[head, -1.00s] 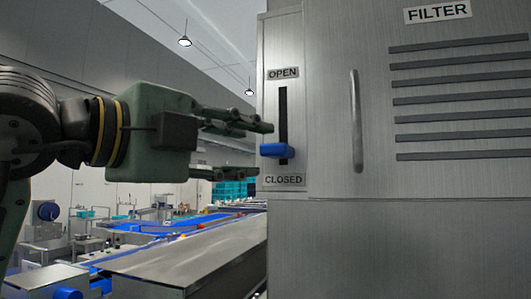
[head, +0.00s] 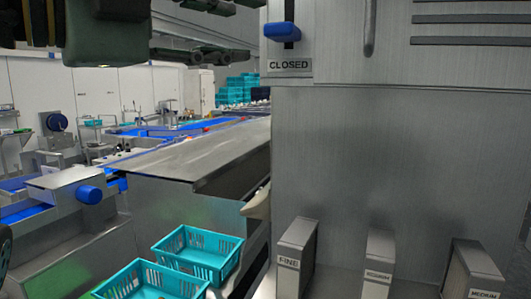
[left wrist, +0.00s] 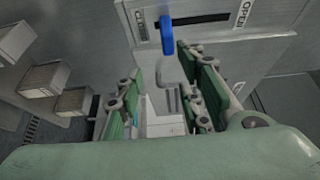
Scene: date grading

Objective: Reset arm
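A blue lever handle (head: 282,31) sits at the bottom of its slot, just above the CLOSED label (head: 289,65), on the steel filter cabinet (head: 380,150). The slot's upper part is outside the head view. My left gripper (head: 232,30) is at the top of the head view, to the left of the handle, its fingers spread and empty. In the left wrist view the gripper (left wrist: 158,66) is open, with the blue handle (left wrist: 167,35) beyond its fingertips and apart from them. My right gripper is in neither view.
Labelled filter boxes, one marked FINE (head: 298,257), stand at the lower right. Teal crates (head: 198,252) sit low at centre left. A steel conveyor table (head: 205,160) with blue belts (head: 160,131) extends behind. The cabinet front below the lever is clear.

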